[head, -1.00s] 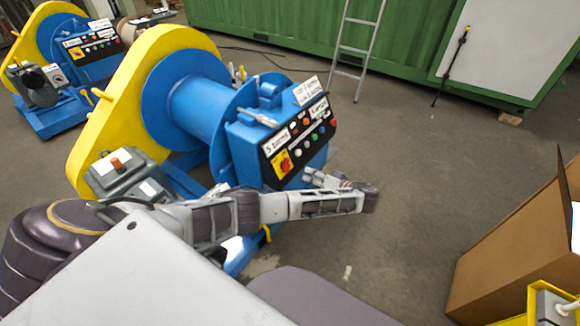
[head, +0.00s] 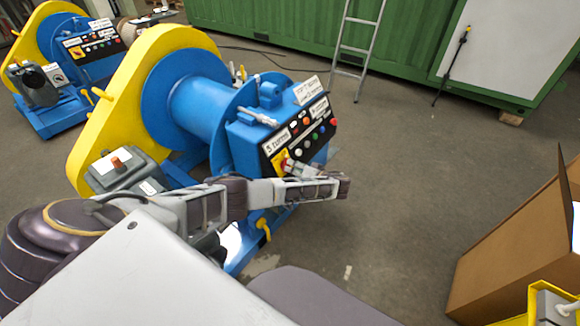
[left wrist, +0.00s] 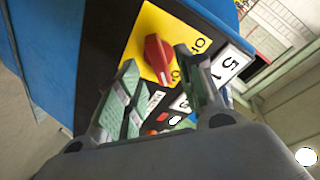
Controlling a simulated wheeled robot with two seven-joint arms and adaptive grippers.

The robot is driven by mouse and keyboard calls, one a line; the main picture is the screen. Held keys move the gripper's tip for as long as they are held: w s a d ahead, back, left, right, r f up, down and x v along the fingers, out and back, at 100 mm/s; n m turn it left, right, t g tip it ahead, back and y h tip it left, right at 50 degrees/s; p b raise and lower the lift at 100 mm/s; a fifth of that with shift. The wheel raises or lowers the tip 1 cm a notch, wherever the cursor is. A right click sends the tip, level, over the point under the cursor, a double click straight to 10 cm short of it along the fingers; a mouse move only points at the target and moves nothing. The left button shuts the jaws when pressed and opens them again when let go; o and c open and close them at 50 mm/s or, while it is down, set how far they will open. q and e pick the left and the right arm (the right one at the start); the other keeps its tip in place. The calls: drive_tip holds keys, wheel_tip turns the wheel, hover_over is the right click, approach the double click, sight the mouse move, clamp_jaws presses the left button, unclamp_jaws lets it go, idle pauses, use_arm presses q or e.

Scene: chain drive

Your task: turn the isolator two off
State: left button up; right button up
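The isolator is a red rotary handle (left wrist: 158,58) on a yellow plate (left wrist: 143,32), on the black panel of the nearer blue-and-yellow winch (head: 245,140). In the head view the yellow plate (head: 278,159) shows at the panel's lower left, partly covered by my gripper. My left gripper (head: 291,166) is at the panel front, close to the handle. In the left wrist view its two fingers (left wrist: 157,62) are apart, with the handle between or just beyond their tips. Contact cannot be told. The marks beside the handle are partly hidden. My right gripper is not in view.
Several coloured buttons (head: 313,139) sit beside the isolator on the panel. A second winch (head: 75,50) is behind left. A cardboard box (head: 510,245) stands at right. The floor between is clear.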

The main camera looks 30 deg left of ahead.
use_arm(q)
drive_tip(key=shift+x, duration=1.6)
clamp_jaws()
